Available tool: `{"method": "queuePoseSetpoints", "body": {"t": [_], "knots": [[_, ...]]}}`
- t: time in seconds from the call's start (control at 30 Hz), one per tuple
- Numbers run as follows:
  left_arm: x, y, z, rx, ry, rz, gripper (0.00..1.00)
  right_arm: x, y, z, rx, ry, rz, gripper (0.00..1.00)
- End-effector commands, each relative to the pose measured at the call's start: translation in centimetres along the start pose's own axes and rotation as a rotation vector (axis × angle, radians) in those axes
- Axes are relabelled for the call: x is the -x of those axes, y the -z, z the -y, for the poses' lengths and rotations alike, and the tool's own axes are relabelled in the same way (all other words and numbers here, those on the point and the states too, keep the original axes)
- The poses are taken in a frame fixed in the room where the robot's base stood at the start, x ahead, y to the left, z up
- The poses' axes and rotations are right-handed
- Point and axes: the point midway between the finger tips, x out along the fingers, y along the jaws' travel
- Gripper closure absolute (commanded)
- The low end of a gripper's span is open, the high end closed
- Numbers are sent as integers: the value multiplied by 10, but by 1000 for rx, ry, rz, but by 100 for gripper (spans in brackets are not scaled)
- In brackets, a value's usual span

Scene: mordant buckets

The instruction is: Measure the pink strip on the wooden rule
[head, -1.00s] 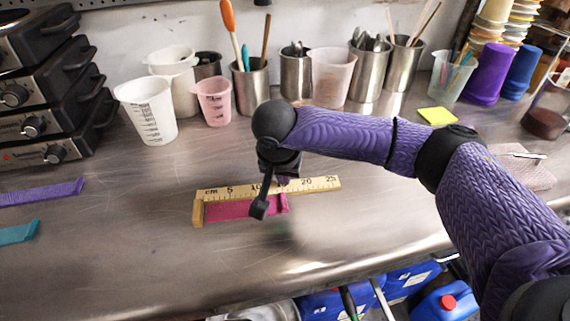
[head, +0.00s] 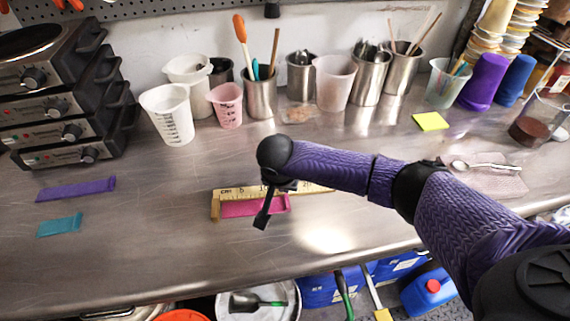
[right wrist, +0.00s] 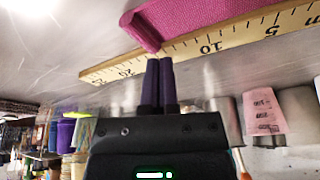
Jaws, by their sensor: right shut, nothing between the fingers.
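The wooden rule (head: 315,188) lies on the steel bench with its numbers facing up and a raised stop at its left end. The pink strip (head: 240,209) lies flat along the rule's near edge, its left end by the stop. In the right wrist view the strip (right wrist: 210,22) shows a raised lip at one end, close to the rule (right wrist: 190,50). My right gripper (head: 287,188) is shut and empty; its fingertips (right wrist: 160,62) are over or at the rule near that end. Whether they touch it is unclear. My left gripper is out of view.
A purple strip (head: 75,189) and a teal strip (head: 59,225) lie at the left. Cups and steel tool pots (head: 260,95) line the back. A yellow note pad (head: 430,121) and a spoon (head: 485,165) lie at the right. The bench front left is clear.

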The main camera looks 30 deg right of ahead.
Motion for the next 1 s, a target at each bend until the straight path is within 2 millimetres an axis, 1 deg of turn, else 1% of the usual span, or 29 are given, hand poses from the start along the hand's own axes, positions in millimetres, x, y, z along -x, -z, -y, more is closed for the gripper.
{"method": "queuePoseSetpoints", "body": {"t": [0.03, 0.07, 0.23, 0.47, 0.57, 0.7, 0.8, 0.9, 1.0], "knots": [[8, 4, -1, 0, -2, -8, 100, 3, -1, -1, 0, -2, 2, 100], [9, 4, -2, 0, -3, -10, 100, 2, -2, -2, 1, -4, 2, 100], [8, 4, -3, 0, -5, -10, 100, -2, -4, -3, 2, -7, 3, 100], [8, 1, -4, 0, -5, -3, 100, -2, -5, -3, 3, -7, 4, 100], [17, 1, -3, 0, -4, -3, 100, 14, -4, -2, 3, -5, 4, 100], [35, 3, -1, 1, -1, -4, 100, 53, -2, -2, 4, -2, 1, 100], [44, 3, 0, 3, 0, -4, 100, 76, -2, -2, 2, -2, 0, 100], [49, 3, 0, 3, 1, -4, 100, 92, -2, -2, 2, -3, 0, 100], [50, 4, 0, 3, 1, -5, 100, 98, -3, -2, 2, -4, -1, 100]]}}
